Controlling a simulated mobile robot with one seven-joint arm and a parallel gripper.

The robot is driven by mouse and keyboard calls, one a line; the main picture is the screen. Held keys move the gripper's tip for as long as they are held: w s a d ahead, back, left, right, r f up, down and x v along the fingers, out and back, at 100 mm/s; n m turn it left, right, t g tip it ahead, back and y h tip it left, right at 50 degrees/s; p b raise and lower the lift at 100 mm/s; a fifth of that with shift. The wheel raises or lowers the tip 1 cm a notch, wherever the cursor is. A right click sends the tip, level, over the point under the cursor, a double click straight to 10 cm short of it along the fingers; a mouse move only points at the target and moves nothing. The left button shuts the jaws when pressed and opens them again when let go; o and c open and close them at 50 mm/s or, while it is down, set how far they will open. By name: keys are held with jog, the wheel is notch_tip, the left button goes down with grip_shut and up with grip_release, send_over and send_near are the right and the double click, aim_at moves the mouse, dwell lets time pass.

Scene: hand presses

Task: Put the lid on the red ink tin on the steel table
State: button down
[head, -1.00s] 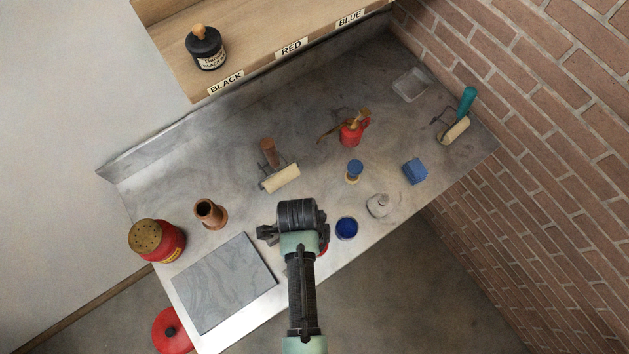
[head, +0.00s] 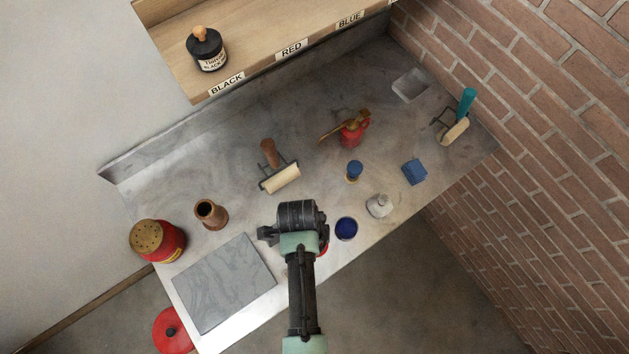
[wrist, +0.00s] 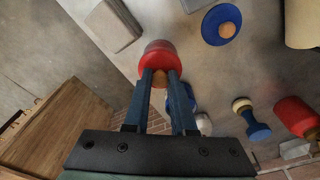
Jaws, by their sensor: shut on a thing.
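My gripper (head: 300,235) is over the front of the steel table (head: 235,212), mostly hidden behind its own wrist in the head view. In the wrist view its fingers (wrist: 160,82) are closed on the wooden knob of the red lid (wrist: 159,62). The red ink tin appears to be directly under the lid, but I cannot clearly tell lid from tin or whether they touch. In the head view only a sliver of red (head: 324,248) shows beside my arm.
A grey slab (head: 224,283) lies to the left. A blue lid (wrist: 214,22) with a knob lies nearby. A roller (head: 281,178) lies behind.

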jog(key=shift+c, duration=0.9)
grip_release()
notch_tip(320, 180, up, 7)
jog(key=p, duration=0.7)
grip_shut()
dwell(0.5)
